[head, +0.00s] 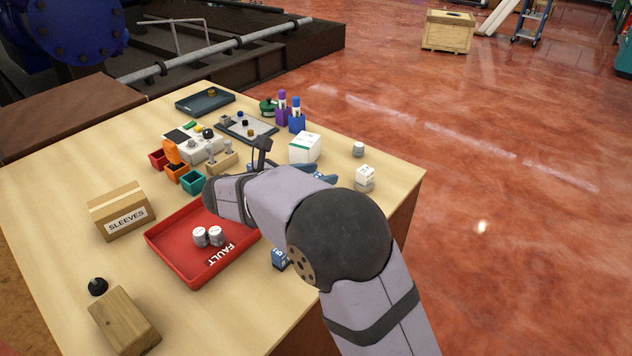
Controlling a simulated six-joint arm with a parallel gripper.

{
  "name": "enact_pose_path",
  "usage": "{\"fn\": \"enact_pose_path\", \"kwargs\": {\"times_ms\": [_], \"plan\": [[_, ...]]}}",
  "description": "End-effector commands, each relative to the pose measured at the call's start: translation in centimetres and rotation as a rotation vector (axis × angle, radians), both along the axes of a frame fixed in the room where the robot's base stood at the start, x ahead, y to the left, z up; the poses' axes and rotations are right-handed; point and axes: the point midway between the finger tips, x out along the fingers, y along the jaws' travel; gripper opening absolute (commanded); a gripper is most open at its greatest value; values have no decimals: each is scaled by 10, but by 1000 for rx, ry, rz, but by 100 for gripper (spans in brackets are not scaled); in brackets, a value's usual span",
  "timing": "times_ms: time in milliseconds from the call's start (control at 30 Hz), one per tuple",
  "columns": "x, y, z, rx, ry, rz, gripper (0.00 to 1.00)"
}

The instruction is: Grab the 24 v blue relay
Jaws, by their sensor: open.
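A blue block with white marking (280,258), which looks like a relay, sits on the table right of the red tray, partly hidden by my arm. More blue pieces (325,172) show behind my forearm, mostly covered. The markings are too small to read as a voltage. My gripper (262,152) is a small dark shape beyond my wrist, over the middle of the table. Its fingers are mostly hidden, and I see nothing held in it. It is apart from the blue block by the tray.
The red FAULT tray (165,246) holds two grey-white cylinders (208,236). A SLEEVES carton (121,210), a wooden block (124,320), small coloured bins (192,181), a white box (305,148) and dark trays (205,101) stand around.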

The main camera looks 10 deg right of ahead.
Motion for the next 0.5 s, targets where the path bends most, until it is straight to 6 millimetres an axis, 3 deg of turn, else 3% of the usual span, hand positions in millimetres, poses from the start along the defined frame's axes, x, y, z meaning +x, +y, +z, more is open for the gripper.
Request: {"fn": "enact_pose_path", "kwargs": {"times_ms": [500], "plan": [[31,-34,-20,-1,2,0,41]]}}
